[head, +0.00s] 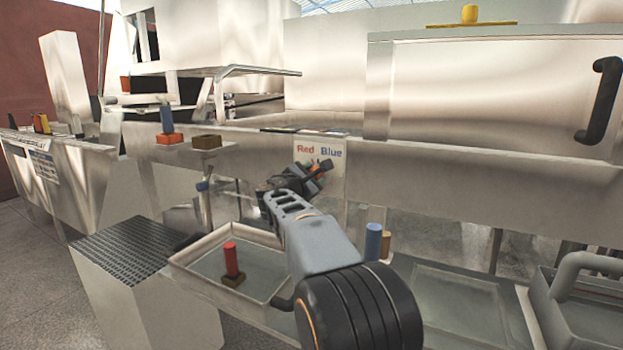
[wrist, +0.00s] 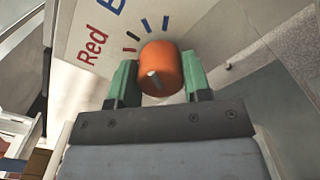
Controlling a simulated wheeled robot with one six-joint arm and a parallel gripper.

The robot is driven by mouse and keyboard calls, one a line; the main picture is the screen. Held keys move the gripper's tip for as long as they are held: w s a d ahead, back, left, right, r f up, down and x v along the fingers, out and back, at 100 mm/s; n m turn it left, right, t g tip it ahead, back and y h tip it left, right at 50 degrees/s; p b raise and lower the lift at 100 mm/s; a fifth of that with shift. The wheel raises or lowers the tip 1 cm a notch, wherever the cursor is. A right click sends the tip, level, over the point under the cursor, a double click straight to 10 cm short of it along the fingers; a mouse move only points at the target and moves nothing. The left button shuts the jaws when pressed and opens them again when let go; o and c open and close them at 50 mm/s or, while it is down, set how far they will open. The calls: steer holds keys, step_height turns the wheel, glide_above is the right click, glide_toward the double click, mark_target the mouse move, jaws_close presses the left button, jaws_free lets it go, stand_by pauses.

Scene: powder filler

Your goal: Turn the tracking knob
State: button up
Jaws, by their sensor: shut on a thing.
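The tracking knob is an orange cylinder (wrist: 160,66) with a pale pin on its face. It sits on a white panel (head: 333,160) marked "Red" and "Blue". In the wrist view, coloured tick marks (wrist: 148,27) in red, black and blue fan out beside the knob. My gripper (wrist: 158,82) has its green fingers on either side of the knob and is shut on it. In the head view my gripper (head: 315,172) is at the panel and mostly hides the knob.
A shallow tray (head: 195,282) below the panel holds a red peg on a base (head: 231,262). A blue peg (head: 373,242) stands right of my arm. A large metal cover with a black handle (head: 598,100) is at upper right. A grated step (head: 120,245) is at left.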

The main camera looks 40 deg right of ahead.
steer(key=o, duration=0.9)
steer(key=p+v, duration=0.1)
steer(key=v, duration=1.3)
steer(key=shift+d, duration=0.1)
